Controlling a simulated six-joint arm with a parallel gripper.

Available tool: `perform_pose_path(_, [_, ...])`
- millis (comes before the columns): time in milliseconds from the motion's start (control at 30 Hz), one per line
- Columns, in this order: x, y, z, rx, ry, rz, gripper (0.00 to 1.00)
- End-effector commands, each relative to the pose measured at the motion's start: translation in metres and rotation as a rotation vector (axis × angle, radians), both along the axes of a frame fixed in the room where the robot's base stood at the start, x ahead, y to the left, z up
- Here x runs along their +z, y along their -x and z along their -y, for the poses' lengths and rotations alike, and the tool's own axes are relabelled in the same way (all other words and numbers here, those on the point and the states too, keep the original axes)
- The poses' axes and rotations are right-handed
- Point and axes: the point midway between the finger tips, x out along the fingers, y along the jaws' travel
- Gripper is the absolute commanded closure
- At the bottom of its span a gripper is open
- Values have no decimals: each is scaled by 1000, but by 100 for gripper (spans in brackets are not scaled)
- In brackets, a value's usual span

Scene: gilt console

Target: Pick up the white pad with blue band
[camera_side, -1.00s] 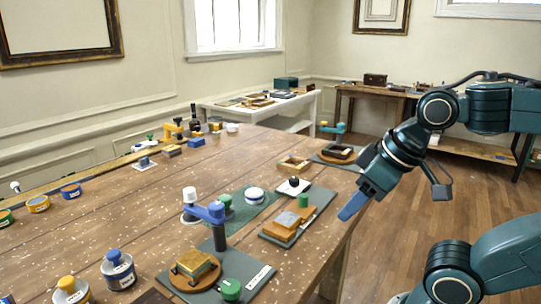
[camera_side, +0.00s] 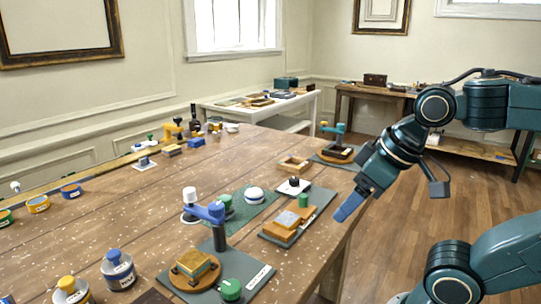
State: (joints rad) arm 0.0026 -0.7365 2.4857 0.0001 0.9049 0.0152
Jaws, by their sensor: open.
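The white pad with blue band (camera_side: 254,195) is a small round piece lying on a dark green mat (camera_side: 247,210) near the middle of the wooden table. My gripper (camera_side: 348,208) is blue and points down and left at the table's right edge. It is open and empty, well to the right of the pad and apart from it. Its fingers overlap in this view, so the gap between them hardly shows.
Between them stand a black-knobbed white block (camera_side: 293,187) and a tan block stack (camera_side: 285,226) with a green knob. A blue-armed post (camera_side: 218,228) rises in front of the mat. Tins (camera_side: 118,270) stand at the front left. The table's left middle is clear.

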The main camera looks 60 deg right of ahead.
Motion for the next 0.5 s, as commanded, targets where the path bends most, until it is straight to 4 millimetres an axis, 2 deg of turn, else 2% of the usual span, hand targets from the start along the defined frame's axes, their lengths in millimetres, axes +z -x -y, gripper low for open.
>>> perform_pose_path(267, [20, -30, 5, -141, -59, -49, 27])
perform_pose_path(500, [42, -77, 16, -353, -137, -112, 27])
